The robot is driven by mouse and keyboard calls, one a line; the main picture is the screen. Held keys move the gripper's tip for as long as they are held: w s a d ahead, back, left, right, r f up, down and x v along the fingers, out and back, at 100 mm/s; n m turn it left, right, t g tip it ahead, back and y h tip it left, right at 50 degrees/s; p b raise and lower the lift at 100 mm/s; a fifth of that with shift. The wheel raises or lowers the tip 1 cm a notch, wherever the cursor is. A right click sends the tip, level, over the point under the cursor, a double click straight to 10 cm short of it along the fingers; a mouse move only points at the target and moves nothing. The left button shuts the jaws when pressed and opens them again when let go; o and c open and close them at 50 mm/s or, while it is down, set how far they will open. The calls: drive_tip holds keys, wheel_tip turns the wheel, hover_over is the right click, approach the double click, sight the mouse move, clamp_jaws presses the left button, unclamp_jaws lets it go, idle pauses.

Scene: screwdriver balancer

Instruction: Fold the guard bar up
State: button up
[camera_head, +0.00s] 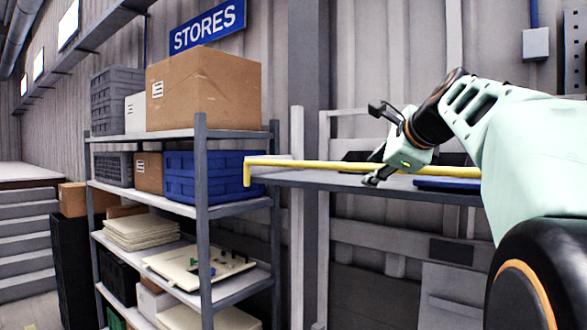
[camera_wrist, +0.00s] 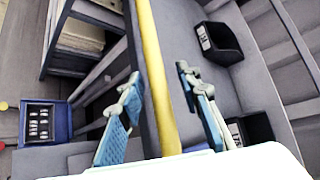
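The yellow guard bar (camera_head: 310,165) runs roughly level across the front of the grey workbench in the head view, with a short downturned end at its left. My gripper (camera_head: 378,145) is beside the bar, its two fingers spread wide, one above the bar's line and one just below it. In the wrist view the guard bar (camera_wrist: 156,75) passes lengthwise between the two blue-grey fingers of my gripper (camera_wrist: 165,90), with gaps on both sides. Neither finger appears shut on it. My gripper hides a short piece of the bar in the head view. The bar's right end is hidden behind my arm.
A shelf unit (camera_head: 202,225) with boxes and blue crates (camera_head: 215,175) stands left of the bench (camera_head: 330,180). Dark bins (camera_wrist: 220,42) sit on the bench in the wrist view. A corrugated wall is behind the bench.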

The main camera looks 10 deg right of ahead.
drive_tip(key=shift+r, duration=0.1)
drive_tip(key=o, duration=0.7)
drive_tip(key=r, duration=0.8)
drive_tip(key=shift+w+a, duration=0.2)
drive_tip(key=shift+w, duration=0.15)
drive_tip(key=shift+s+d+r, duration=0.1)
drive_tip(key=shift+s+r, duration=0.6)
drive_tip(key=shift+r, duration=0.15)
drive_tip(key=c, duration=0.7)
drive_tip(key=shift+w+d, duration=0.1)
drive_tip(key=shift+w, duration=0.45)
drive_tip(key=shift+s+r, duration=0.15)
drive_tip(key=shift+s, duration=0.15)
drive_tip(key=shift+w, duration=0.15)
